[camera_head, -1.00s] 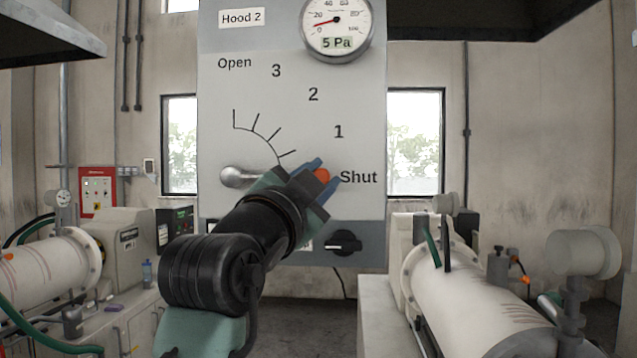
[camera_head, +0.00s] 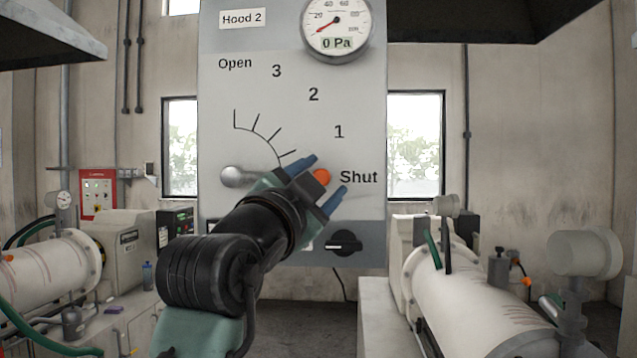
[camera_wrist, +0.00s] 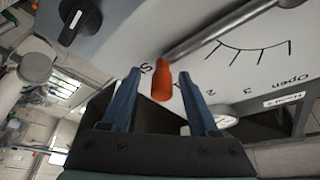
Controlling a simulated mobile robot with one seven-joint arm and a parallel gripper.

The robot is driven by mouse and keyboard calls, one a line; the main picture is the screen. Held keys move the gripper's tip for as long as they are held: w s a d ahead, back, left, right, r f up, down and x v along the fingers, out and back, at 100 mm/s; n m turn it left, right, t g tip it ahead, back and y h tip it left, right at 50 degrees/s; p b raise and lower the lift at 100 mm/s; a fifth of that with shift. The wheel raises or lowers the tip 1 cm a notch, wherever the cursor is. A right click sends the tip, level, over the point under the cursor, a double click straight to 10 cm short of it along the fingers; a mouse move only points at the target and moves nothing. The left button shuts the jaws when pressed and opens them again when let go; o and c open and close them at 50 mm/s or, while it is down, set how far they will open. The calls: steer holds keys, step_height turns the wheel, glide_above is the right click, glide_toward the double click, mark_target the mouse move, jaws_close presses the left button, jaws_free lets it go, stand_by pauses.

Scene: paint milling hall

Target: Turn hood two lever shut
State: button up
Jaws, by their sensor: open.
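The Hood 2 panel (camera_head: 285,100) stands ahead, with a scale from Open through 3, 2 and 1 to Shut. The lever's grey pivot (camera_head: 236,177) is at the panel's left, and its orange knob (camera_head: 321,177) points right at the word Shut. My gripper (camera_head: 332,177) is open, with one blue finger on each side of the knob and a gap to both. In the wrist view the orange knob (camera_wrist: 162,82) lies between the spread fingers, and the metal lever rod (camera_wrist: 220,32) runs up to the right. My gripper hides most of the rod in the head view.
A gauge (camera_head: 337,28) above the scale reads 0 Pa. A black rotary knob (camera_head: 343,242) sits below the lever. White mills stand at the left (camera_head: 45,268) and right (camera_head: 470,290). Dark hoods hang at the top corners.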

steer(key=b+v, duration=0.6)
steer(key=v, duration=0.7)
